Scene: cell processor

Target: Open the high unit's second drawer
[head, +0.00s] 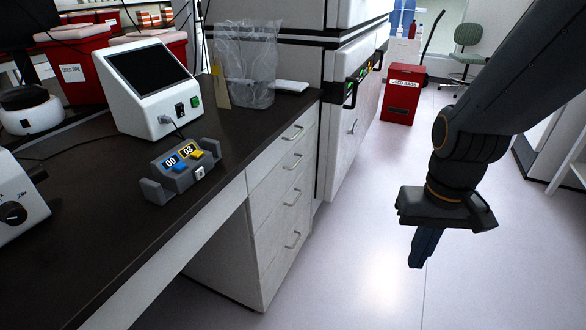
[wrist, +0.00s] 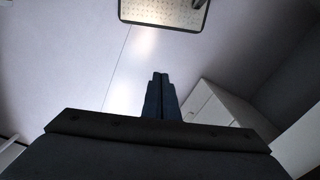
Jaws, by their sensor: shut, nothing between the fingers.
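A pale drawer unit (head: 225,255) stands under the dark bench, with several drawers stacked in its front. Its second drawer from the top has a curved metal handle (head: 293,161), and its front looks flush with the others, so it is closed. My gripper (head: 418,266) points down over the open floor, to the right of the drawers and well apart from them. Its dark blue fingers are shut together and empty, as the wrist view also shows (wrist: 160,76). A pale boxy shape (wrist: 212,104) shows right of the fingers in the wrist view; I cannot tell which furniture it is.
The bench top (head: 95,215) carries a white screen device (head: 148,88), a grey button box (head: 180,168) and a clear bin (head: 246,65). A tall white cabinet (head: 345,115) stands beyond the drawers, with a red bin (head: 402,95) farther back. The floor between is clear.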

